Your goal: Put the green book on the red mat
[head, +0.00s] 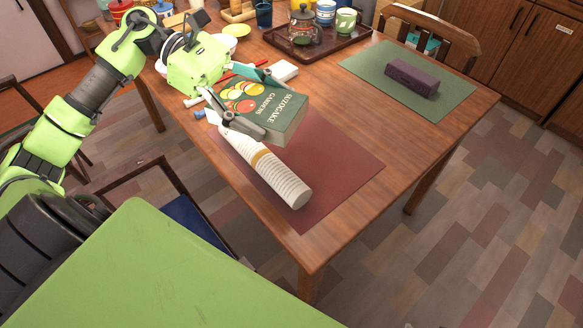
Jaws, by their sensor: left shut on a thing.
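The green book (284,113), with a colourful picture on its cover and the title on it, is between the fingers of my left gripper (251,100). The gripper is shut on it from the left. The book is over the back part of the red mat (340,163); I cannot tell whether it touches the mat or hangs just above it. The mat lies on the near end of the wooden table, and its back part is hidden by the book. My right gripper is not in view.
A white ribbed cylinder (272,175) lies across the mat's left part, close to the book. A green mat (448,95) with a dark purple block (411,78) is at the right. A brown tray (345,40) with a pot and cups stands behind. The mat's right part is clear.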

